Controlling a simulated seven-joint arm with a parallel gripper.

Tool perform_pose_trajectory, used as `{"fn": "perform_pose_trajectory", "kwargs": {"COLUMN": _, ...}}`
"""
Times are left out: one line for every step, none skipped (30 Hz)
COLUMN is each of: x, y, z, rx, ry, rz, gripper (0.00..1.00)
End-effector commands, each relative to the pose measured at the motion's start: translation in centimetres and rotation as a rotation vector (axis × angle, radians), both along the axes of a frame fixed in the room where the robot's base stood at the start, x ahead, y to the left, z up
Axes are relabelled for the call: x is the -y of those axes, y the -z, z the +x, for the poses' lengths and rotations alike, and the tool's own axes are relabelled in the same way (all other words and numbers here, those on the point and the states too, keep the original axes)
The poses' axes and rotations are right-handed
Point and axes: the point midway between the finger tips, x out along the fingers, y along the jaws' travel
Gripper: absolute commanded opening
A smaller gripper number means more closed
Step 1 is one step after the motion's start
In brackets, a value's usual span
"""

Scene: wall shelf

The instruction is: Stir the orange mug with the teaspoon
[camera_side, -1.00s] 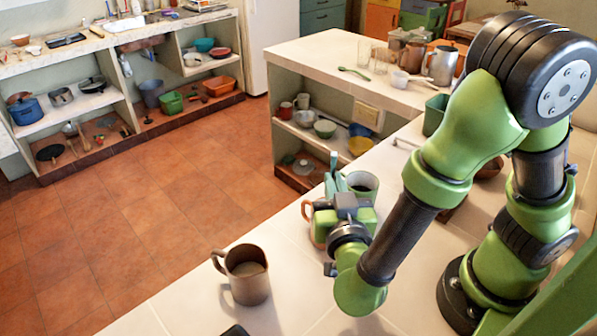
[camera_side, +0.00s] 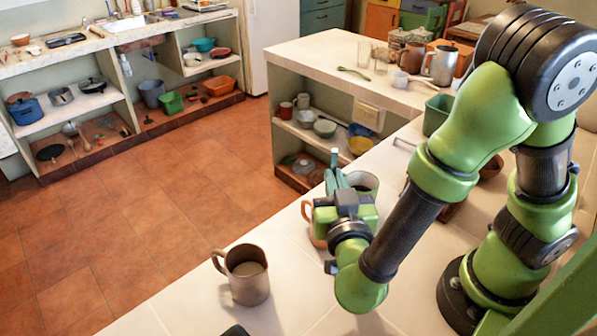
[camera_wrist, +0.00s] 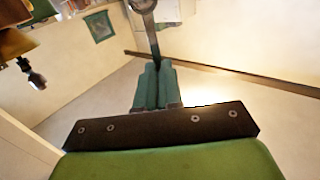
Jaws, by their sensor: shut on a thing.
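My gripper (camera_side: 336,180) is level over the counter and points away from the side camera. In the wrist view its green fingers (camera_wrist: 156,86) are shut on the teaspoon (camera_wrist: 151,36), a grey metal spoon that sticks out past the fingertips with its round end at the top edge. In the side view the spoon is barely visible, a dark sliver at the fingertips. The orange mug (camera_side: 306,212) is mostly hidden behind my gripper; its handle and a strip of its side show on the left. I cannot tell whether the spoon is inside it.
A brown mug (camera_side: 247,276) with liquid stands at the front left of the counter. A green-rimmed mug (camera_side: 364,183) with dark contents stands just behind my gripper. A green container (camera_side: 437,114) is farther back. The counter between the brown mug and my gripper is clear.

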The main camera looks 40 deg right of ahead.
Motion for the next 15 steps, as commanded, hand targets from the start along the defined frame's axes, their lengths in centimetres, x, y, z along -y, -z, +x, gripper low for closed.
{"fn": "perform_pose_trajectory", "kwargs": {"x": 0.0, "y": -0.1, "z": 0.0, "rx": 0.001, "ry": 0.0, "rz": 0.001, "gripper": 0.0}}
{"fn": "perform_pose_trajectory", "kwargs": {"x": 0.0, "y": -0.3, "z": 0.0, "rx": 0.001, "ry": 0.0, "rz": 0.002, "gripper": 0.0}}
{"fn": "perform_pose_trajectory", "kwargs": {"x": 0.0, "y": -0.5, "z": 0.0, "rx": 0.002, "ry": 0.0, "rz": 0.002, "gripper": 0.0}}
{"fn": "perform_pose_trajectory", "kwargs": {"x": 0.0, "y": -0.8, "z": 0.0, "rx": 0.002, "ry": 0.0, "rz": 0.005, "gripper": 0.0}}
{"fn": "perform_pose_trajectory", "kwargs": {"x": 0.0, "y": -1.1, "z": 0.0, "rx": 0.002, "ry": 0.001, "rz": 0.005, "gripper": 0.0}}
{"fn": "perform_pose_trajectory", "kwargs": {"x": 0.0, "y": -1.5, "z": 0.0, "rx": 0.002, "ry": 0.001, "rz": 0.005, "gripper": 0.0}}
{"fn": "perform_pose_trajectory", "kwargs": {"x": 0.0, "y": -1.8, "z": 0.0, "rx": 0.003, "ry": 0.001, "rz": 0.005, "gripper": 0.0}}
{"fn": "perform_pose_trajectory", "kwargs": {"x": 0.0, "y": -2.1, "z": 0.0, "rx": 0.002, "ry": 0.0, "rz": 0.005, "gripper": 0.0}}
{"fn": "perform_pose_trajectory", "kwargs": {"x": 0.0, "y": -2.5, "z": 0.0, "rx": 0.003, "ry": 0.0, "rz": 0.005, "gripper": 0.0}}
{"fn": "perform_pose_trajectory", "kwargs": {"x": 0.0, "y": -2.8, "z": 0.0, "rx": 0.002, "ry": 0.0, "rz": 0.005, "gripper": 0.0}}
{"fn": "perform_pose_trajectory", "kwargs": {"x": 0.0, "y": -3.2, "z": 0.0, "rx": 0.002, "ry": 0.0, "rz": 0.005, "gripper": 0.0}}
{"fn": "perform_pose_trajectory", "kwargs": {"x": 0.0, "y": -3.6, "z": 0.0, "rx": 0.002, "ry": 0.0, "rz": 0.005, "gripper": 0.0}}
{"fn": "perform_pose_trajectory", "kwargs": {"x": 0.0, "y": -3.8, "z": 0.0, "rx": 0.003, "ry": 0.0, "rz": 0.004, "gripper": 0.0}}
{"fn": "perform_pose_trajectory", "kwargs": {"x": 0.0, "y": -4.1, "z": 0.0, "rx": 0.003, "ry": 0.0, "rz": 0.005, "gripper": 0.0}}
{"fn": "perform_pose_trajectory", "kwargs": {"x": 0.0, "y": -4.4, "z": 0.0, "rx": 0.002, "ry": 0.0, "rz": 0.004, "gripper": 0.0}}
